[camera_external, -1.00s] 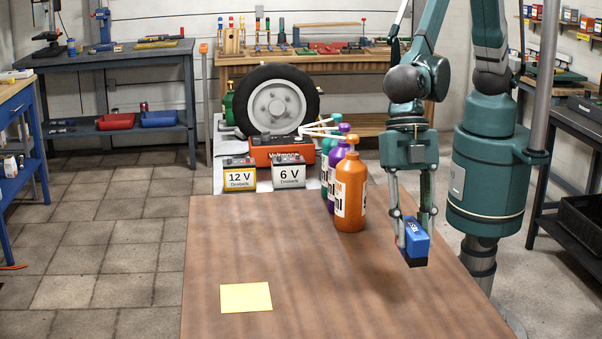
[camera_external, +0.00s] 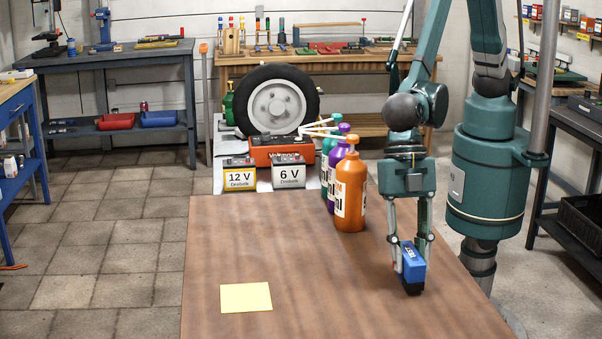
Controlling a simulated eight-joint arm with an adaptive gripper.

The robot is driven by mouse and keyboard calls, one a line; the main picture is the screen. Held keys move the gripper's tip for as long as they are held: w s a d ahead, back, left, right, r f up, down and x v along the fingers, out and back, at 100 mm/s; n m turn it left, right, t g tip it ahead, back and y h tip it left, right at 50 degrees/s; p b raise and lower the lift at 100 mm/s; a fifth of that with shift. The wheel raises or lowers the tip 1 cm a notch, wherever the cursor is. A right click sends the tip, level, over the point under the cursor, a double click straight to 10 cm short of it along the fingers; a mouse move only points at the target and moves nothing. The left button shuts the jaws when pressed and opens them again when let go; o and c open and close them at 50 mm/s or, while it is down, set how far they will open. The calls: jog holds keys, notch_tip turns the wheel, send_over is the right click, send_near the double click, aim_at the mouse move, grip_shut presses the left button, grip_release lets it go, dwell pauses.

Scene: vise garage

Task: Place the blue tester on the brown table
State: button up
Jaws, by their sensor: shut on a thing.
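The blue tester (camera_external: 413,263) is a small blue block with a black lower end and light lettering on its side. My gripper (camera_external: 410,262) is shut on it, with one finger on each side. The tester is upright, with its black end down, over the right part of the brown table (camera_external: 330,270). Its lower end is at or very close to the table surface; I cannot tell whether it touches.
A yellow note (camera_external: 246,297) lies at the table's front left. An orange bottle (camera_external: 350,195) and other bottles stand at the back, left of my gripper. Two batteries (camera_external: 289,172) stand beyond the table's far edge. The middle of the table is clear.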

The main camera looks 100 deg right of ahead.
jog(key=shift+f, duration=0.3)
jog(key=shift+f, duration=0.15)
jog(key=o, duration=1)
jog(key=shift+r, duration=0.2)
jog(key=shift+p+v, duration=0.8)
jog(key=shift+v, duration=5.15)
